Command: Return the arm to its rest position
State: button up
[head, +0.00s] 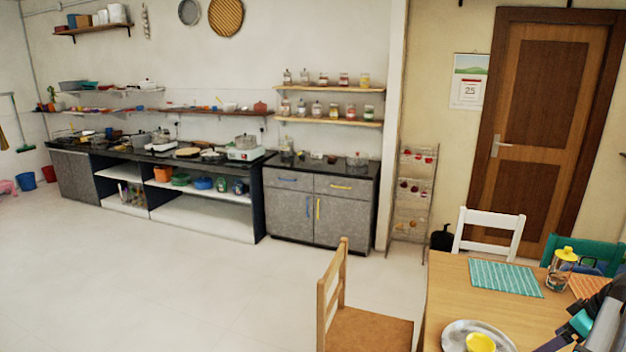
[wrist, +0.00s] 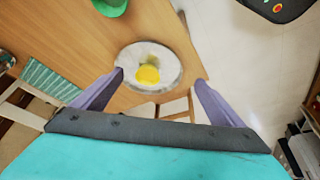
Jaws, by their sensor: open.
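My gripper (wrist: 147,90) shows in the wrist view with its two purple-grey fingers spread wide and nothing between them. Beyond the fingers, a round metal plate (wrist: 135,79) lies on the wooden table (wrist: 80,35). A yellow bowl-like thing (wrist: 148,74) sits on the plate. In the head view part of my arm enters at the lower right corner, over the table; the fingers are hard to make out there. The plate (head: 455,331) and the yellow thing (head: 480,343) also show there, cut by the bottom edge.
On the table are a teal mat (head: 505,279) and a jar with a yellow lid (head: 561,270). A wooden chair (head: 362,327), a white chair (head: 488,232) and a green chair (head: 583,254) stand around it. Open floor (head: 170,290) lies left, before the kitchen counter (head: 318,208).

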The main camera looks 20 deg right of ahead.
jog(key=w+a+f+m+g, duration=0.1)
jog(key=w+a+f, duration=0.4)
jog(key=w+a, duration=0.3)
jog(key=w+a+f+g, duration=0.1)
jog(key=w+a+f, duration=0.4)
jog(key=a, duration=0.6)
jog(key=w+a+f+m+g, duration=0.1)
jog(key=w+a+f, duration=0.4)
jog(key=w+a, duration=0.3)
jog(key=s+a+f, duration=0.1)
jog(key=a+f, duration=0.3)
jog(key=a, duration=0.7)
jog(key=s+a+f+g+h, duration=0.1)
jog(key=a+f, duration=0.3)
jog(key=a, duration=0.7)
jog(key=s+a+f, duration=0.1)
jog(key=a+f, duration=0.3)
jog(key=a, duration=0.7)
jog(key=s+f+g+b, duration=0.6)
jog(key=s+f+b, duration=0.4)
jog(key=s+f, duration=1.5)
notch_tip(320, 180, down, 3)
jog(key=shift+s+r, duration=0.2)
jog(key=shift+s, duration=0.1)
jog(key=shift+d, duration=0.1)
